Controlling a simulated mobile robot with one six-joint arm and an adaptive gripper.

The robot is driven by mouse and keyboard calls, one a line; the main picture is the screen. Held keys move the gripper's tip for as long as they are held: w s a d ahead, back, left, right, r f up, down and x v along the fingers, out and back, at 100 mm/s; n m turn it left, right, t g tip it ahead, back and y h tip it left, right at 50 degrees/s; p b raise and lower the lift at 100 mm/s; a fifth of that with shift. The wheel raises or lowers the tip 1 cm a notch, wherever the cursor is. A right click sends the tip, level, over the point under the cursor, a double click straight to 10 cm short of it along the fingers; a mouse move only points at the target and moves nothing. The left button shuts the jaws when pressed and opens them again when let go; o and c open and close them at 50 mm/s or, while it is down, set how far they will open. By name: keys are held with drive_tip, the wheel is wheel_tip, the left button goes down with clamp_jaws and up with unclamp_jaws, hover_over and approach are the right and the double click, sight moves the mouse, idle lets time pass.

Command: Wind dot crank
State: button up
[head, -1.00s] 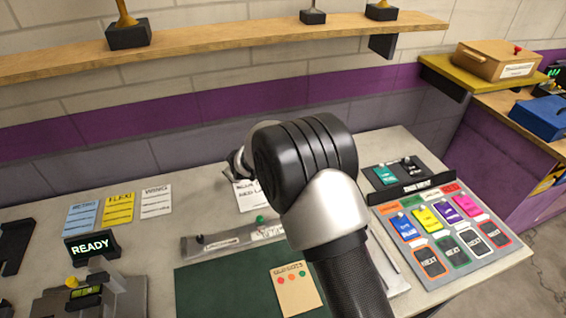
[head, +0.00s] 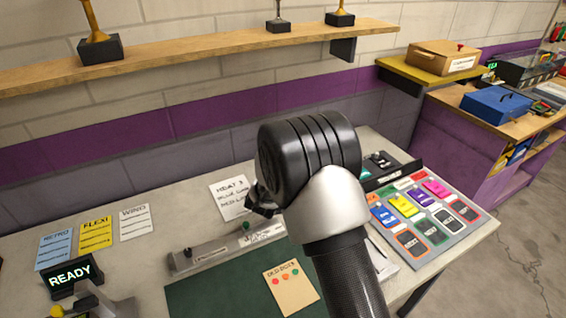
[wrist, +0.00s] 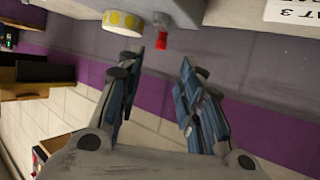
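A yellow disc with dots on its face (wrist: 124,22) shows at the top of the wrist view, partly cut by a grey piece. A small red peg (wrist: 161,40) stands just right of it. I cannot tell for sure whether they form the dot crank; I cannot make them out in the head view. My gripper (wrist: 158,63) is open and empty, with its two fingers apart and the disc and peg beyond the fingertips. In the head view my gripper (head: 262,203) is mostly hidden behind my black wrist joint, above the bench.
A grey bar with a green knob (head: 247,225) lies on the bench before a paper sheet (head: 231,197). A READY display (head: 72,276) stands at left. A panel of coloured cards (head: 425,220) lies at right. A wooden shelf (head: 200,52) runs along the wall above.

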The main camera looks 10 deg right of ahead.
drive_tip(key=b+x, duration=0.2)
drive_tip(key=x, duration=0.8)
drive_tip(key=shift+w+f, duration=0.15)
drive_tip(key=shift+c, duration=0.5)
clamp_jaws()
